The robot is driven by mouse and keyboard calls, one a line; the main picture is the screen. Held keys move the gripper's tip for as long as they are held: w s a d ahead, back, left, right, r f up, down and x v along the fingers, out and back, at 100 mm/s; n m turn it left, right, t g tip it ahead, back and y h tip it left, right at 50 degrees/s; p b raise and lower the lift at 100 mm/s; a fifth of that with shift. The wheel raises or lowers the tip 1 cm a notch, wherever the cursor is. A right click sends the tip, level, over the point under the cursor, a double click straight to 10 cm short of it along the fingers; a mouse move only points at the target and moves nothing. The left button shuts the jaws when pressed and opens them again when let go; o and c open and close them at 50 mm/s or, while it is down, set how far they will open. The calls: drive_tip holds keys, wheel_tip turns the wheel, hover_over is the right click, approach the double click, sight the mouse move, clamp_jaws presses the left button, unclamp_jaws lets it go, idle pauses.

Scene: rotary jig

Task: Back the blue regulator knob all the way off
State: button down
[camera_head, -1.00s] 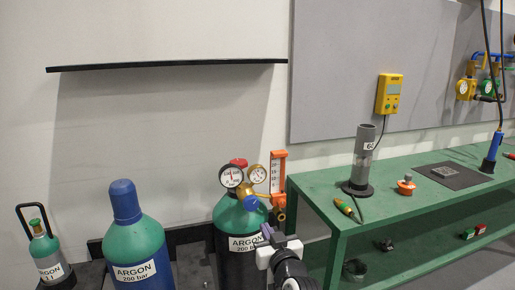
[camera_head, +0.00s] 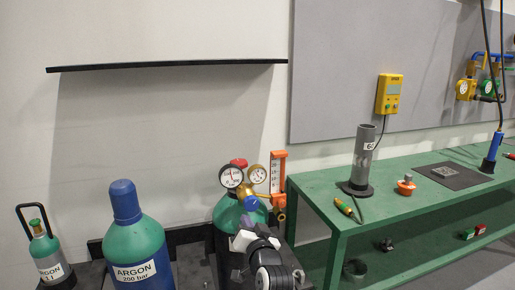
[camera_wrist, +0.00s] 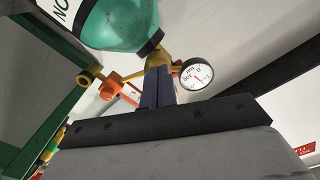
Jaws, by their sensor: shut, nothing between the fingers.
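The blue regulator knob (camera_head: 251,202) sits on the front of the brass regulator (camera_head: 245,190), below its two gauges (camera_head: 232,177), on the green-shouldered argon cylinder (camera_head: 227,211). My gripper (camera_head: 247,225) is just below the knob in the head view, partly hidden by my own wrist. In the wrist view my gripper's fingers (camera_wrist: 159,86) are shut together with nothing between them, pointing at the regulator (camera_wrist: 168,62). One gauge (camera_wrist: 197,76) shows right beside them. The knob is not clearly visible there, and I cannot tell whether the fingers touch it.
An orange flowmeter (camera_head: 278,172) stands right of the gauges. A blue-capped argon cylinder (camera_head: 138,250) and a small cylinder (camera_head: 45,252) stand to the left. The green bench (camera_head: 318,187) is close on the right. A black shelf (camera_head: 170,64) is on the wall above.

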drive_tip(key=shift+x, duration=1.15)
drive_tip(key=shift+d+r, duration=0.2)
drive_tip(key=shift+d, duration=0.05)
drive_tip(key=shift+w+d+f, duration=0.1)
drive_tip(key=shift+d, duration=0.05)
drive_tip(key=f+v, duration=0.1)
drive_tip(key=v, duration=0.5)
drive_tip(key=shift+d+f, duration=0.2)
idle(0.8)
